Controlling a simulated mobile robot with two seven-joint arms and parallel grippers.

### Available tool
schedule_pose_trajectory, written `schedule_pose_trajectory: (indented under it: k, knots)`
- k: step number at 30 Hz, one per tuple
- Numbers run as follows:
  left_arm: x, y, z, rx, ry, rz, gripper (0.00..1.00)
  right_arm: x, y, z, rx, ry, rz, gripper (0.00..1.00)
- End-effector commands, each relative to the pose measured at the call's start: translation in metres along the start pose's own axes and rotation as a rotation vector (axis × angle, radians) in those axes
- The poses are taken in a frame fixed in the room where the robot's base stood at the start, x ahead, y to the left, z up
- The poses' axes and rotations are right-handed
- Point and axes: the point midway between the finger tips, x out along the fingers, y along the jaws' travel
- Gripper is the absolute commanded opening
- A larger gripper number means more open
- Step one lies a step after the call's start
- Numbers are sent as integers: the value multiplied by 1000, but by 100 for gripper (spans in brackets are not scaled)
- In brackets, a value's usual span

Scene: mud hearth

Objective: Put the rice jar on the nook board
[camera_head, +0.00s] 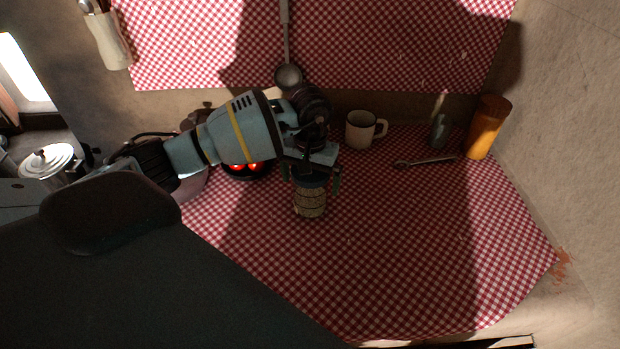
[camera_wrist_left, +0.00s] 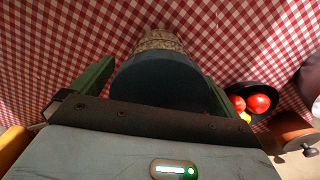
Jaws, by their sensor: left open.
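The jar (camera_head: 311,203), with a pale woven-patterned body and a dark blue lid, looks to be standing upright on the checked surface below my left gripper. My left gripper (camera_head: 312,183) is open, with one green finger on each side of the jar's lid. In the left wrist view the jar's dark lid (camera_wrist_left: 163,82) fills the space between the fingers, with its patterned body (camera_wrist_left: 158,40) beyond. I cannot tell whether either finger touches the jar. No separate nook board can be made out apart from the red-and-white checked surface (camera_head: 400,250). My right gripper is not in view.
A dark bowl with red fruit (camera_wrist_left: 258,103) is beside the jar. A cream mug (camera_head: 360,130), a spoon (camera_head: 425,160), a small grey-green bottle (camera_head: 439,132) and an orange container (camera_head: 486,128) stand or lie toward the back. The front and right of the cloth are clear.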

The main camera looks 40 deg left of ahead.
Motion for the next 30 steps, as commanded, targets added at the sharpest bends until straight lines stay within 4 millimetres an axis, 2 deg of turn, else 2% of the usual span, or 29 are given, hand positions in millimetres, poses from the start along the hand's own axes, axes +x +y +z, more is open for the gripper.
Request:
schedule_pose_trajectory:
  k: [12,18,24,30]
  knots:
    - [-77,0,-2,0,6,3,100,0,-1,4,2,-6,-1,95]
    - [-106,0,-1,-1,5,2,100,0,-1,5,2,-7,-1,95]
    - [-119,0,0,-1,2,1,100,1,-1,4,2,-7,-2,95]
    - [-118,2,0,-6,2,10,100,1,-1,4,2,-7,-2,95]
